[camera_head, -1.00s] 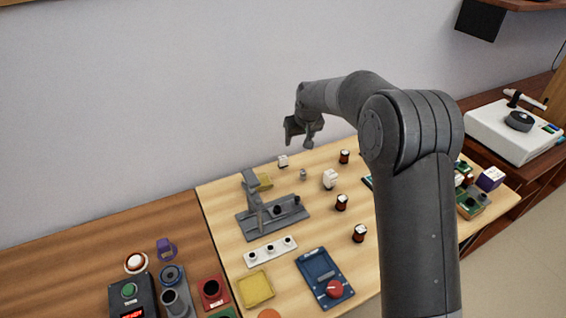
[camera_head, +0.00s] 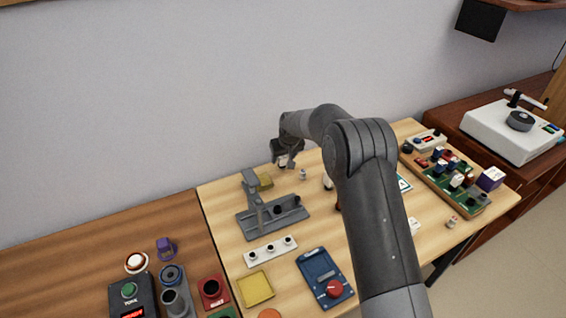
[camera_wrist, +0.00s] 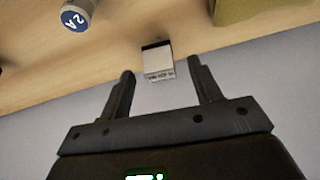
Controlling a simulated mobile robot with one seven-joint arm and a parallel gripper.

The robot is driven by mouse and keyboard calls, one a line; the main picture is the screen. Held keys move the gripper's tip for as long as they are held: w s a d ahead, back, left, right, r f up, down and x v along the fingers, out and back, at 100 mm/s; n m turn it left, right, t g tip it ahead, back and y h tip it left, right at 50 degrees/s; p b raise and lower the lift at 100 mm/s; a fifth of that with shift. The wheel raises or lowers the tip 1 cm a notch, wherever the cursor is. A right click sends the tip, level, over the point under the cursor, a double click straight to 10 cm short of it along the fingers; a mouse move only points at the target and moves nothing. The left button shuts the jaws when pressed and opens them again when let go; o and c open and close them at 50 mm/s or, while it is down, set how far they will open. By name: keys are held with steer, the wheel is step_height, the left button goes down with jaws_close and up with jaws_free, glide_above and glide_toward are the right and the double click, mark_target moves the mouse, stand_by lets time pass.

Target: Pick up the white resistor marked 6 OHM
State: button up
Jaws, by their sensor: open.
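A small white block (camera_wrist: 158,62) with a dark top edge shows in the wrist view between my fingertips, with a gap on each side. Its face bears small dark upside-down print, too small to read surely. My gripper (camera_wrist: 160,68) is open and empty. In the head view my gripper (camera_head: 287,152) is low over the back of the light wood table, and a bit of the white block (camera_head: 283,162) shows just under it. Another white piece (camera_head: 327,183) is mostly hidden behind my arm.
A small cylinder marked 2 A (camera_wrist: 76,16) stands near the block. The wall (camera_head: 130,110) is right behind. A circuit board (camera_head: 447,178) lies at right.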

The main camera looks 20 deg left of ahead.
steer(key=shift+x, duration=1.15)
steer(key=shift+c, duration=0.5)
steer(key=c, duration=1)
steer(key=shift+o, duration=0.2)
steer(key=shift+r, duration=0.15)
